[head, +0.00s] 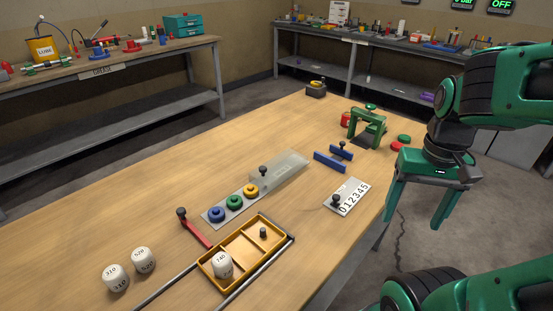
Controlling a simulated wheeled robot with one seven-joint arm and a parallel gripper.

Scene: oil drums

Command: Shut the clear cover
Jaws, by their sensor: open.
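A clear cover (285,170) with a dark knob (263,171) lies at the far end of a grey plate (207,222) on the wooden table. A blue (216,214), a green (234,202) and a yellow round knob (251,191) stand on the plate in a row, uncovered by it. The cover is faint, so its exact edges are hard to tell. My gripper (413,222) is at the right, off the table's right edge, with its two green fingers apart and pointing down. It is empty and well away from the cover.
A yellow tray (210,261) on rails stands in front of the plate. A red lever (195,229) lies to the left of it. Blue blocks (330,161), a numbered plate (352,194) and a green press (366,124) are to the right. White drums (116,278) stand front left.

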